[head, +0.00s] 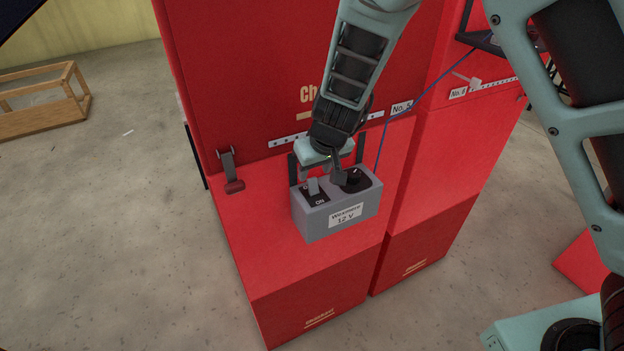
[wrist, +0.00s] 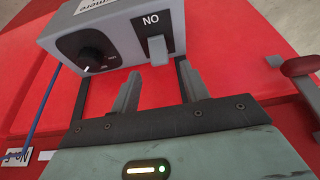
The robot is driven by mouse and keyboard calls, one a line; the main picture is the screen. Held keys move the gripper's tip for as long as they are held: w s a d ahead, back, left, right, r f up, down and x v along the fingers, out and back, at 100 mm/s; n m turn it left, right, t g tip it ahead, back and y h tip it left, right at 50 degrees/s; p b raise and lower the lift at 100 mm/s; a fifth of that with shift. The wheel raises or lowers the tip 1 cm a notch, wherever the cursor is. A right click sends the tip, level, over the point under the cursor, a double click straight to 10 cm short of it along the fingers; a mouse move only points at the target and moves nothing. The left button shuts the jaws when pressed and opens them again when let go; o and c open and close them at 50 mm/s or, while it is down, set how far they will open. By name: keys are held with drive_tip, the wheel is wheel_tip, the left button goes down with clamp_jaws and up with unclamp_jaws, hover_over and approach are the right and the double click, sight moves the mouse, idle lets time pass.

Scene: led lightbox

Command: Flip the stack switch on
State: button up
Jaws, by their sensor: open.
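A grey box (head: 344,215) labelled "Westmere 12 V" sits on the red case. Its top has a black plate marked "ON" with a light grey switch lever (head: 313,187), and a black round knob (head: 354,180) beside it. The lever (wrist: 157,55) and the knob (wrist: 92,53) also show in the wrist view. My gripper (head: 320,178) is open and empty, low over the box's rear side. In the wrist view, the lever stands just beyond my fingertips (wrist: 160,78), between them sideways. I cannot tell whether a finger touches it.
A lever with a dark red handle (head: 232,178) is on the red case (head: 310,285) to the left of the box. A blue cable (head: 386,140) runs up to the right from behind the box. Tall red panels rise behind. A wooden frame (head: 45,105) stands on the floor far left.

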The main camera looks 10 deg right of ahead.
sight(312, 178)
drive_tip(key=x, duration=0.5)
drive_tip(key=c, duration=1)
